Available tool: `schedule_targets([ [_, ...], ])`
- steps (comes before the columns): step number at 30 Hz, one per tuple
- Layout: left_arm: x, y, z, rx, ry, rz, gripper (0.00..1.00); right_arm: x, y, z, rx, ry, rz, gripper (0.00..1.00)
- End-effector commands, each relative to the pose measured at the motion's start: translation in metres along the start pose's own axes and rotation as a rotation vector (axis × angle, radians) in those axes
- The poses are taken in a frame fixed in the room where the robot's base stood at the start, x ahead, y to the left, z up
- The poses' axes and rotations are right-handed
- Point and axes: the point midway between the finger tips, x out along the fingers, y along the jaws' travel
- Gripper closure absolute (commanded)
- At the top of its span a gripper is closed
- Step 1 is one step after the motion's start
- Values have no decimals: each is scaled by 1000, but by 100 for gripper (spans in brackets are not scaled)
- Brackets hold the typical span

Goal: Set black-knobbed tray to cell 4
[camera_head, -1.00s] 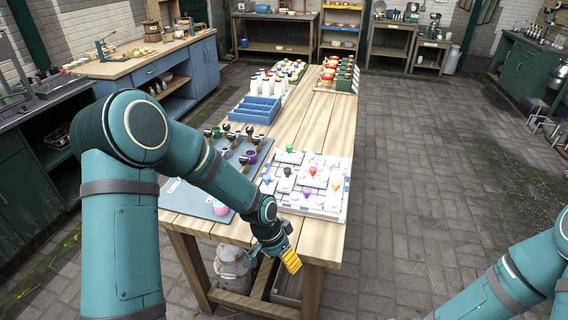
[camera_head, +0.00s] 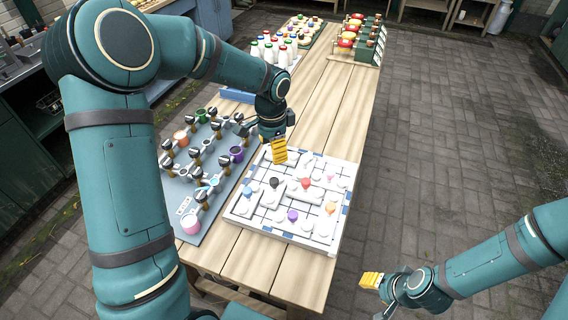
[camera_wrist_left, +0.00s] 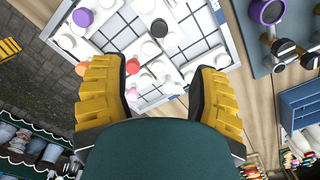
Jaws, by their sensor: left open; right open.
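The black-knobbed tray (camera_head: 273,183) lies among white sliding pieces on the gridded white board (camera_head: 275,235), left of the red-knobbed piece (camera_head: 305,184). Its black knob also shows in the left wrist view (camera_wrist_left: 171,41), beyond and between my fingertips. My left gripper (camera_head: 279,151) is open and empty above the back-left part of the board, apart from the black knob. In the left wrist view its fingers (camera_wrist_left: 162,90) are spread. My right gripper (camera_head: 371,281) is open and empty over the floor right of the table. I cannot make out cell numbers.
Purple (camera_head: 293,215), orange (camera_head: 330,208) and pink (camera_head: 329,177) knobs stand on the same board. A grey panel (camera_head: 213,222) with several cups and black-topped fittings lies close on the left. Bottles (camera_head: 270,50) stand farther back. Bare tabletop (camera_head: 330,110) lies behind the board.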

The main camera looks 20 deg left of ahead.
Motion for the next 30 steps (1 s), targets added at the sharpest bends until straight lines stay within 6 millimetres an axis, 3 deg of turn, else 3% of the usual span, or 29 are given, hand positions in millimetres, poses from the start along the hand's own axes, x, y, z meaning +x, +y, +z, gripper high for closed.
schedule_targets([
  [8, 22, 1, 0, -1, -2, 3, 39, 2, 1, 1, 0, -2, 0, 53],
  [21, 105, 1, 0, -1, -2, 3, 39, 10, 4, 2, 0, -1, 2, 53],
  [30, 135, 0, 0, 0, 1, 1, 39, 13, 4, 2, 0, -1, 3, 53],
])
